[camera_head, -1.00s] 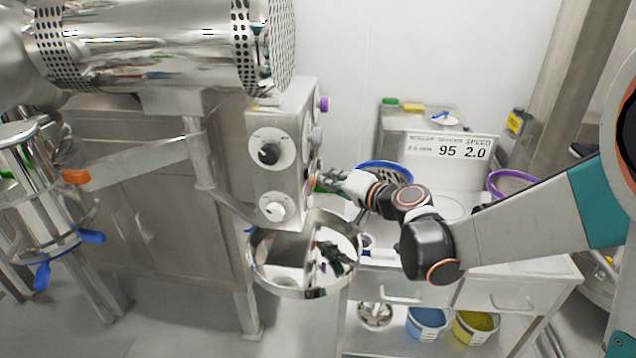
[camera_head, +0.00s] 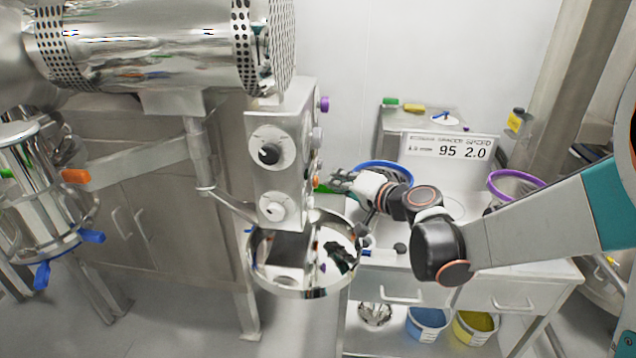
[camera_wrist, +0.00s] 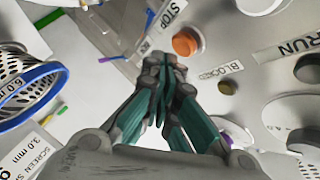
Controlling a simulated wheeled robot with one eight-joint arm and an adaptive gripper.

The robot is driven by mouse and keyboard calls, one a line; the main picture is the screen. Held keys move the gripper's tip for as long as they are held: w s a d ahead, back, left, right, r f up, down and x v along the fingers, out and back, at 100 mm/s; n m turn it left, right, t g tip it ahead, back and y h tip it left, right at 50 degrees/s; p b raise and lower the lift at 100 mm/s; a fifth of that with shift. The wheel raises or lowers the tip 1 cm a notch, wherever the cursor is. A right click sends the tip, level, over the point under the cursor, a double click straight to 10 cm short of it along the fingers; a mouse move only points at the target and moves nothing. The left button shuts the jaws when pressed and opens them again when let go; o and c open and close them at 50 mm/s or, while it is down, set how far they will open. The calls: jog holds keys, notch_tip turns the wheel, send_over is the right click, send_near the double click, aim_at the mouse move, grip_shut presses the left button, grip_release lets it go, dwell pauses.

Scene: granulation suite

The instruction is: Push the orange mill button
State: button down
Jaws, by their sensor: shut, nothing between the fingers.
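The orange button (camera_wrist: 185,42) is a round cap on the steel panel beside a STOP label in the wrist view. In the head view, a small orange spot (camera_head: 316,182) shows on the right side of the control box (camera_head: 285,150). My gripper (camera_wrist: 166,64) is shut and empty, its teal fingers together with the tips just below and left of the orange button in the wrist view. In the head view, my gripper (camera_head: 336,180) is just right of the control box, and a small gap shows between them.
A small brown-orange lamp (camera_wrist: 227,87) sits by a BLOCKED label, with a RUN label farther right. A round steel pan (camera_head: 305,287) is under the box. A blue-rimmed screen basket (camera_head: 385,166) stands behind my wrist. A sign (camera_head: 450,147) reads 95 and 2.0.

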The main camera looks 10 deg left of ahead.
jog(key=d, duration=0.5)
dwell(0.3)
jog(key=shift+s, duration=0.1)
dwell(0.4)
jog(key=s+d+n+g+h, duration=0.1)
jog(key=s+d+h, duration=0.2)
jog(key=s, duration=0.7)
jog(key=s+d+f+n+g+h, duration=0.1)
jog(key=s+d+h, duration=0.3)
jog(key=s+d, duration=0.4)
jog(key=s+d+f+g+h, duration=0.1)
jog(key=s+d, duration=0.5)
jog(key=s, duration=0.7)
jog(key=g+h, duration=0.1)
jog(key=h, duration=0.1)
jog(key=shift+d+n+h, duration=0.2)
jog(key=shift+n+h, duration=0.1)
jog(key=shift+n, duration=0.1)
